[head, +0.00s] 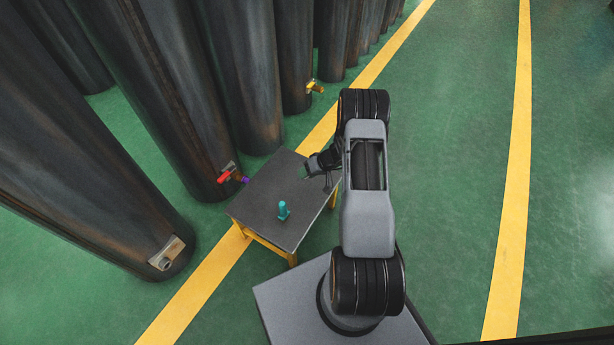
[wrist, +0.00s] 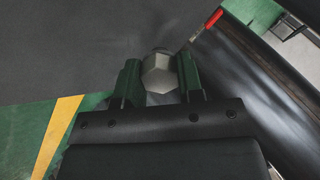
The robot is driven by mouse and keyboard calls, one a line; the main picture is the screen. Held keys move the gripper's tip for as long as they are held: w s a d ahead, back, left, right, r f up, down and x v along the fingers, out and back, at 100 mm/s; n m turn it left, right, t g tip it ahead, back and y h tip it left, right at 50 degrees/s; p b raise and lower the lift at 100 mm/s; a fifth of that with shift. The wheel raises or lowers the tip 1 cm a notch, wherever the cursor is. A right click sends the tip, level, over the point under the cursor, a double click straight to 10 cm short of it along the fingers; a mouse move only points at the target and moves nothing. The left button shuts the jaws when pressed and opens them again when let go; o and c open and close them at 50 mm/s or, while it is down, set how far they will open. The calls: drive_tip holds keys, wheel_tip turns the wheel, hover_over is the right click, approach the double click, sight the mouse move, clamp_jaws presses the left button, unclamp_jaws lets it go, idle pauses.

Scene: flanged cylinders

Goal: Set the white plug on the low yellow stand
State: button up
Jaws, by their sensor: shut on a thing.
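My gripper (wrist: 158,80) is shut on the white plug (wrist: 157,74), whose pale six-sided end shows between the two green fingers in the wrist view. In the head view my gripper (head: 306,174) is over the far right part of the low yellow stand (head: 262,195), which has a dark grey top and yellow legs. The plug cannot be made out in the head view. The grey stand top also fills the upper left of the wrist view (wrist: 70,45). I cannot tell whether the plug touches the top.
A teal plug (head: 284,211) stands upright on the near part of the stand top. Tall dark cylinders (head: 150,90) line the left. One has a valve with a red handle (head: 225,176), close to the stand's left edge; another has a yellow valve (head: 315,87). Green floor is free at right.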

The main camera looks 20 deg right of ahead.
drive_tip(key=shift+f+b, duration=0.95)
drive_tip(key=shift+f, duration=1.4)
drive_tip(key=shift+f+b, duration=0.3)
drive_tip(key=shift+b, duration=0.1)
drive_tip(key=o, duration=1)
drive_tip(key=shift+o, duration=0.2)
drive_tip(key=shift+d, duration=0.1)
drive_tip(key=p+v, duration=0.4)
drive_tip(key=v, duration=0.9)
drive_tip(key=shift+s+r, duration=0.15)
drive_tip(key=shift+r, duration=0.3)
